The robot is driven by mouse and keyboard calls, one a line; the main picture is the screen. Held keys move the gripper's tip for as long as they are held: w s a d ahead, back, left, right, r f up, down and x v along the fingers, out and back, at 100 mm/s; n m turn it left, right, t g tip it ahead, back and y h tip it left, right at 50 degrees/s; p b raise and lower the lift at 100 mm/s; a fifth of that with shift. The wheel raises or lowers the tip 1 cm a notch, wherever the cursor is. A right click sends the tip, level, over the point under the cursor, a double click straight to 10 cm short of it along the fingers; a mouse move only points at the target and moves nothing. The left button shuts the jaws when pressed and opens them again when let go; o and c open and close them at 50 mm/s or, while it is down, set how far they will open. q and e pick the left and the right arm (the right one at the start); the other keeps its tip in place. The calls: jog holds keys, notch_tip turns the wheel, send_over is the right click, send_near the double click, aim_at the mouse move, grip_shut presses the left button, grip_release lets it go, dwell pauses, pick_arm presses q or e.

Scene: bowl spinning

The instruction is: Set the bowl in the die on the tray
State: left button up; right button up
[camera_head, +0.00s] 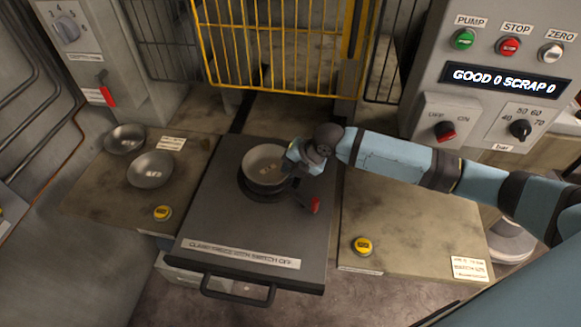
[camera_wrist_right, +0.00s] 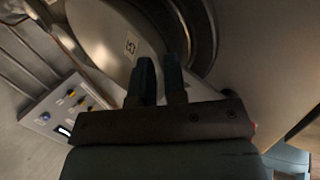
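A grey metal bowl (camera_head: 262,160) is at the dark round die (camera_head: 252,190) on the grey tray (camera_head: 215,215). The die's dark ring shows around the bowl's near side; whether the bowl is fully seated or slightly raised I cannot tell. My right gripper (camera_head: 291,160) is at the bowl's right rim. In the right wrist view its two fingers (camera_wrist_right: 160,80) stand close together, one on each side of the wall of the bowl (camera_wrist_right: 105,35), and seem shut on it. The fingertips are partly hidden in the head view. My left gripper is out of view.
Two more bowls (camera_head: 151,169) (camera_head: 125,139) lie on the left table. A red-handled clamp (camera_head: 312,203) stands on the tray, right of the die. A yellow cage gate (camera_head: 275,50) is behind. The right table (camera_head: 400,215) is mostly clear; its yellow button (camera_head: 362,246) is near the front.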

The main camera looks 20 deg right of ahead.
jog(key=shift+s+f, duration=0.3)
jog(key=shift+s, duration=0.05)
jog(key=w+v, duration=0.1)
jog(key=v, duration=1.1)
jog(key=shift+r+b, duration=0.35)
jog(key=shift+b, duration=0.1)
jog(key=shift+d, duration=0.15)
